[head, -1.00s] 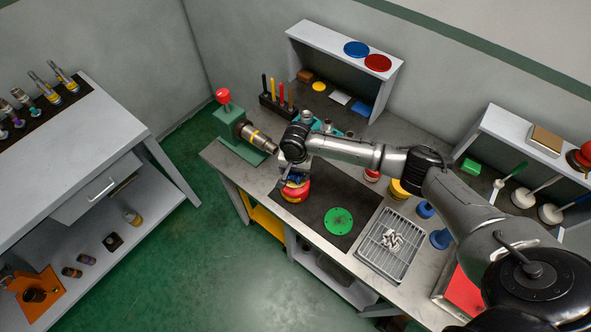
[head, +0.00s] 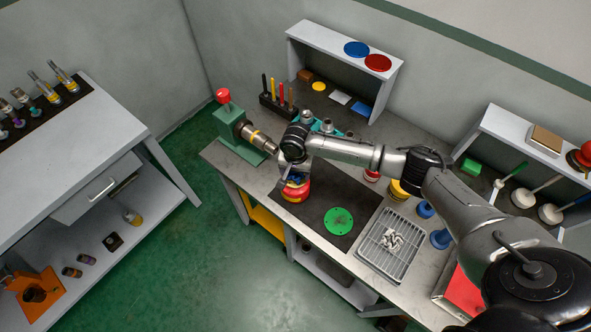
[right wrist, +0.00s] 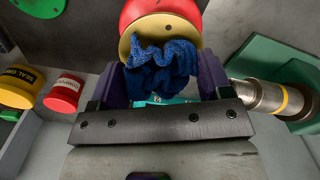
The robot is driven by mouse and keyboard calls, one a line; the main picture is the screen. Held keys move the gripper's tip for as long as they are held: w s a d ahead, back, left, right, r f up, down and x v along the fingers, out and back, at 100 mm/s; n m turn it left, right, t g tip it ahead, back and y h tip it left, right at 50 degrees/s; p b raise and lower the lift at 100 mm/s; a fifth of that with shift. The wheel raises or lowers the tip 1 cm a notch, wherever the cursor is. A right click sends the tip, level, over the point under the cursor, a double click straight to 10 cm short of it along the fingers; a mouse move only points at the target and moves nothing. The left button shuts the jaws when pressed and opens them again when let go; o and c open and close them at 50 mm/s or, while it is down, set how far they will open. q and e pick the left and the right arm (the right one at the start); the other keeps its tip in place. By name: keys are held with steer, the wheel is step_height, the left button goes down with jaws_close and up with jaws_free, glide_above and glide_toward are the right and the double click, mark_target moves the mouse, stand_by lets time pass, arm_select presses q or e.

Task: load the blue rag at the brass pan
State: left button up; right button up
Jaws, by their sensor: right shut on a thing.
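My right gripper (head: 292,172) is over the front left of the bench. In the right wrist view its purple fingers (right wrist: 161,80) are shut on the blue rag (right wrist: 160,66), which is crumpled and bunched between them. My left gripper is not in view.
A green vise (head: 238,128) with a metal pipe (head: 262,139) stands close to the left of my gripper. A green disc (head: 339,221) lies on the dark mat (head: 318,242). A wire rack (head: 378,262) is to the right. Red and yellow tins (right wrist: 63,95) stand near the mat.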

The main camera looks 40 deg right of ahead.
steer(key=shift+f, duration=0.95)
stand_by(0.5)
stand_by(0.5)
steer(key=shift+r, duration=0.25)
step_height(320, 180, up, 4)
steer(key=p, duration=0.6)
steer(key=shift+r, duration=0.2)
step_height(320, 180, up, 2)
steer(key=shift+p, duration=1.25)
steer(key=shift+r, duration=0.1)
